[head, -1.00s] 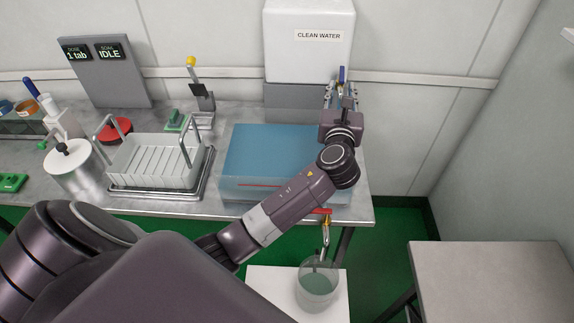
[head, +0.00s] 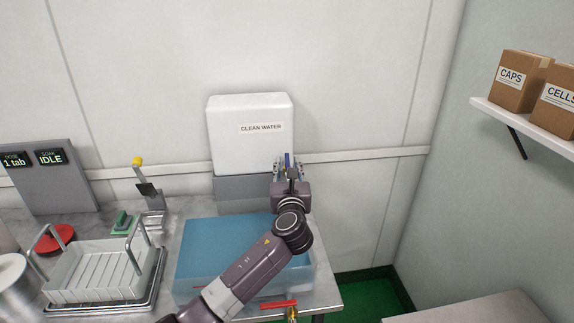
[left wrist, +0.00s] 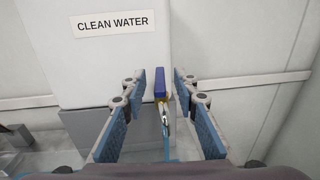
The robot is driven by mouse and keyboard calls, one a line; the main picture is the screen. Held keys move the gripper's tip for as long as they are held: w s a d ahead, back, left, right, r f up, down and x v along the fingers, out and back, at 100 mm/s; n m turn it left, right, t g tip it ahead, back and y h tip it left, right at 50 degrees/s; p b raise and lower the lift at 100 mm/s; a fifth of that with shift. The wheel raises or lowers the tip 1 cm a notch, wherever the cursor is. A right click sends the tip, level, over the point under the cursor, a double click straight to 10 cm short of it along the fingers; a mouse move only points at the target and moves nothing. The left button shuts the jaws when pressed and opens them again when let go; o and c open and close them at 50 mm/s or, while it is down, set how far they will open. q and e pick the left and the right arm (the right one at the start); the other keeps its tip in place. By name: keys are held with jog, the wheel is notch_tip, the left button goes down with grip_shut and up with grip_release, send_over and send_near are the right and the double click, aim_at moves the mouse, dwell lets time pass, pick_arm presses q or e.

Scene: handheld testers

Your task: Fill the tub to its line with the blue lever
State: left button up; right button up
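The blue lever (left wrist: 160,85) sits on a brass tap in front of the white CLEAN WATER tank (head: 248,140); it also shows in the head view (head: 287,160). My left gripper (left wrist: 159,88) is open, with one finger on each side of the lever and a gap on both sides. A thin blue strip below the tap looks like running water. The translucent blue tub (head: 213,240) stands below, partly covered by my left arm. I cannot tell its water level against its line. My right gripper is not in view.
A red lever (head: 278,304) is at the tub's front. To the left are a white rack (head: 95,275), a yellow-knobbed stand (head: 148,195) and a grey panel (head: 50,180) reading "1 tab" and "IDLE". Boxes (head: 520,82) sit on a right wall shelf.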

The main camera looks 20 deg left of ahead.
pick_arm(q)
jog(key=shift+w+a, duration=0.2)
jog(key=shift+w, duration=0.2)
grip_shut()
